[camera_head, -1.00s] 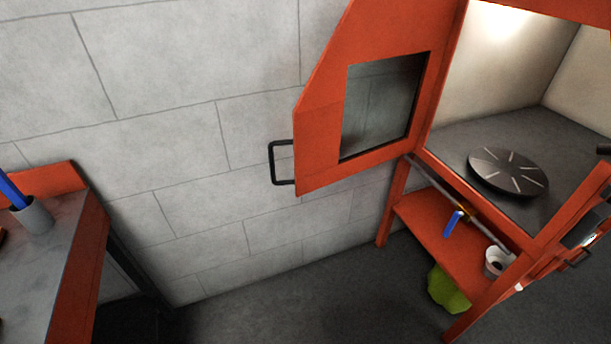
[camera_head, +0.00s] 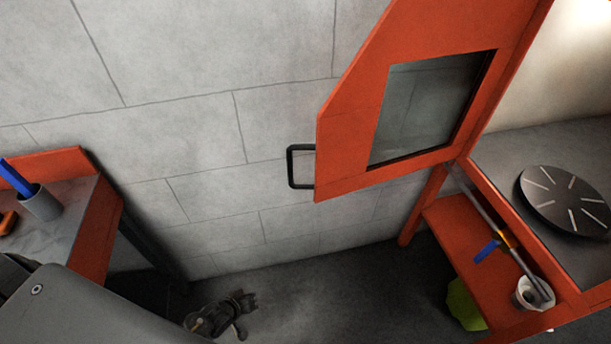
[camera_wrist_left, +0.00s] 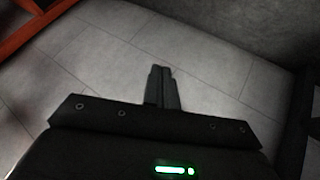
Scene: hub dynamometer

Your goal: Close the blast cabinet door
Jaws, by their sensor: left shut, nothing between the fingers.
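The orange-red blast cabinet door (camera_head: 345,150) stands open in the head view, swung out to the left of the cabinet. It has a dark window (camera_head: 425,108) and a black bar handle (camera_head: 291,167) on its left edge. The cabinet interior (camera_head: 500,150) is exposed, with a dark round turntable (camera_head: 566,200) on its grey floor. My left gripper (camera_head: 245,301) is below and left of the handle, apart from it, and empty. In the left wrist view its fingers (camera_wrist_left: 161,72) are together, with pale blocks beyond. My right gripper is not in view.
A bench (camera_head: 85,215) with a grey cup (camera_head: 40,204) of blue-handled tools stands at left. An orange shelf (camera_head: 455,235) under the cabinet holds a white cup (camera_head: 528,294). A green item (camera_head: 464,303) is below. Floor (camera_head: 330,300) between is clear.

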